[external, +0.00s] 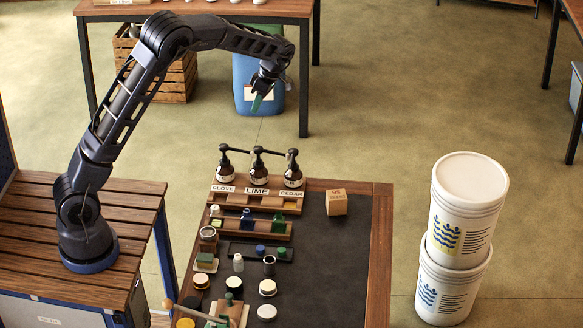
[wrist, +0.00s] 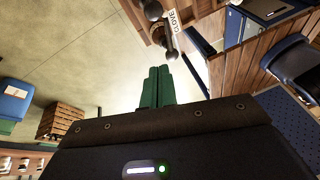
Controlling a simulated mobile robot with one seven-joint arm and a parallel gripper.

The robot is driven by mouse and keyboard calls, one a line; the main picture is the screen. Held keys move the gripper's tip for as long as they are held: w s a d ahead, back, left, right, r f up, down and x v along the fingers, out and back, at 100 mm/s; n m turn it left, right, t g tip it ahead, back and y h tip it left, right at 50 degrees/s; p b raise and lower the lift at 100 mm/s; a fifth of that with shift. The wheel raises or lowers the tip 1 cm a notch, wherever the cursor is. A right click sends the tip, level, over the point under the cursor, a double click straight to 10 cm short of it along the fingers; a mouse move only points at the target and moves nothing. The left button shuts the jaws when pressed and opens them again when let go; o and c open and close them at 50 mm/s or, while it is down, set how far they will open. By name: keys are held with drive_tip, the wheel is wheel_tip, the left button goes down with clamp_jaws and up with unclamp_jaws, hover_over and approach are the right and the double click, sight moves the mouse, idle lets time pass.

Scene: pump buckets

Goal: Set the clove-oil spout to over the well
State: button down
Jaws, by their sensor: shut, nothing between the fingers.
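The clove bottle (external: 225,174) is dark with a black pump and stands at the left end of a wooden rack, behind a CLOVE label. Its spout (external: 238,151) points right, toward the lime bottle (external: 257,176). The CLOVE label (wrist: 174,22) shows at the top of the wrist view, with dark pump parts beside it. My gripper (external: 257,104) is shut and empty, its green fingers high above the floor behind the rack and apart from the bottles. The fingers also show in the wrist view (wrist: 158,72). I cannot make out which part is the well.
The cedar bottle (external: 293,178) stands at the rack's right end. Small bottles, jars and lids crowd the bench's left side. A wooden block (external: 336,203) sits right of the rack; the dark mat (external: 335,260) is clear below it. White buckets (external: 465,215) are stacked on the floor.

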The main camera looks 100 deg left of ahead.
approach(241, 151)
drive_tip(key=a+x, duration=0.1)
drive_tip(key=x, duration=0.4)
drive_tip(key=shift+x, duration=0.8)
drive_tip(key=shift+d+m+y, duration=0.3)
drive_tip(key=shift+d+m, duration=0.3)
drive_tip(key=shift+m, duration=0.3)
drive_tip(key=s+d+m+t+y, duration=0.1)
drive_tip(key=s+d+m+y, duration=0.3)
drive_tip(key=m, duration=0.8)
drive_tip(key=shift+s+d+m, duration=0.4)
drive_tip(key=shift+s+d, duration=0.15)
drive_tip(key=shift+d, duration=0.35)
drive_tip(key=shift+a, duration=0.15)
drive_tip(key=shift+a, duration=0.7)
